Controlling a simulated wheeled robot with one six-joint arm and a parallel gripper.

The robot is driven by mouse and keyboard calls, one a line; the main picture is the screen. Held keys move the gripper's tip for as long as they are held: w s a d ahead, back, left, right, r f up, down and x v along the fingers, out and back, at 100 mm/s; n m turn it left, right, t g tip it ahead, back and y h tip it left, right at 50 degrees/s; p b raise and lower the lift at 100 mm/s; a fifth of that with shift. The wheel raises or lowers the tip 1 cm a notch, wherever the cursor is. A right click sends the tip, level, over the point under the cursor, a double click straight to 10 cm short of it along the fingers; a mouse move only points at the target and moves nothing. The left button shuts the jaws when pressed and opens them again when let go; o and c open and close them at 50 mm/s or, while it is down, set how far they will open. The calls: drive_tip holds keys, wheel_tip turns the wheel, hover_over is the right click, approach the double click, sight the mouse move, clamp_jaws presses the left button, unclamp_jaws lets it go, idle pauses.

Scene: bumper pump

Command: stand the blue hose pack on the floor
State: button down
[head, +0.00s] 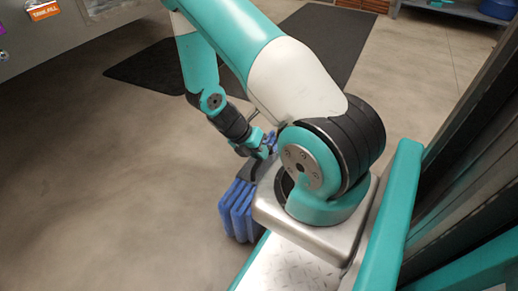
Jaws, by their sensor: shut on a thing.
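The blue hose pack (238,208) is a ribbed blue block with a dark top part, low beside the left edge of my base. My gripper (264,152) is at the top of the pack and shut on it. The gripper reaches down from the upper left, and its fingertips are partly hidden by my arm's base. The pack's right side is hidden behind my base. I cannot tell whether its bottom touches the floor (120,190).
Open concrete floor lies to the left and front of the pack. Dark mats (150,72) lie further back. A grey cabinet (50,45) with an orange label stands at the top left. A shelf with a blue item (497,8) is at the top right, and dark panels stand along the right.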

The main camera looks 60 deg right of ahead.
drive_tip(key=shift+f, duration=0.15)
drive_tip(key=c, duration=1.1)
unclamp_jaws()
drive_tip(key=w+a+r+m+t+y+p, duration=0.2)
drive_tip(key=w+a+r+m+p, duration=0.2)
drive_tip(key=a+r, duration=0.75)
drive_tip(key=w+a+r+m+t+y+p, duration=0.3)
drive_tip(key=a+r, duration=0.5)
drive_tip(key=r, duration=0.7)
drive_tip(key=s+a+r+m+y, duration=0.3)
drive_tip(key=s+a+r+m, duration=0.2)
drive_tip(key=s+a+r, duration=0.7)
drive_tip(key=shift+a+r+m+p, duration=0.3)
drive_tip(key=shift+r+m, duration=0.1)
drive_tip(key=shift+r, duration=0.55)
